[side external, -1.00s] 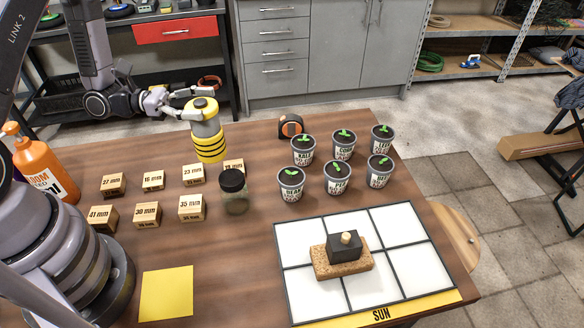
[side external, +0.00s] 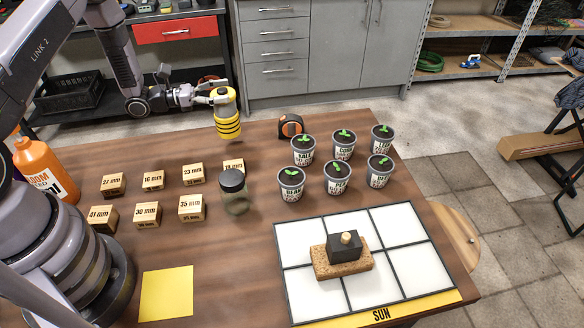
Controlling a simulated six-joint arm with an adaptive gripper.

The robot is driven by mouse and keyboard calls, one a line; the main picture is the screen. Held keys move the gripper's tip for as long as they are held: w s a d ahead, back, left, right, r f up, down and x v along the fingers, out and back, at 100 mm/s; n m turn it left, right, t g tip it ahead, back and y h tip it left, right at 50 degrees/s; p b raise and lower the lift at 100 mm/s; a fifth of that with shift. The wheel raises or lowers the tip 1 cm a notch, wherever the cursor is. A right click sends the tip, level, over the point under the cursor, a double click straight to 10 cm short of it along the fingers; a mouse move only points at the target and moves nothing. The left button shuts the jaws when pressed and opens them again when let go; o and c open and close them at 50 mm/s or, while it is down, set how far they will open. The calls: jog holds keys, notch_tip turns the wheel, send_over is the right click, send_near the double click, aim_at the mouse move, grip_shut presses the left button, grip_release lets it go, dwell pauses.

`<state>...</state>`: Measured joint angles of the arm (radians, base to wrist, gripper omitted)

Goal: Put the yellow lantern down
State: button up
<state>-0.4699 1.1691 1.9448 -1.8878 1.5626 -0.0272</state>
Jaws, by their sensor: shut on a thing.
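The yellow lantern (side external: 228,127) has a yellow body with black bands and a grey upper part. It is upright near the back edge of the wooden table (side external: 255,230). My gripper (side external: 222,96) comes in from the left and is shut on the lantern's upper part. The lantern seems to hang in the air, but I cannot tell its exact height or whether it is over the table edge. The fingers hide part of its top.
Several numbered wooden blocks (side external: 148,215), a dark-lidded jar (side external: 234,192), a tape measure (side external: 290,126) and several potted seedlings (side external: 337,178) stand nearby. A flat yellow square (side external: 167,293) lies bare at the front. A white panelled board (side external: 405,240) holds a dark block (side external: 344,248) on a cork-like base.

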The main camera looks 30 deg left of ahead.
jog(key=shift+w+f, duration=0.55)
jog(key=shift+f, duration=1.7)
jog(key=o, duration=1.2)
jog(key=shift+o, duration=0.2)
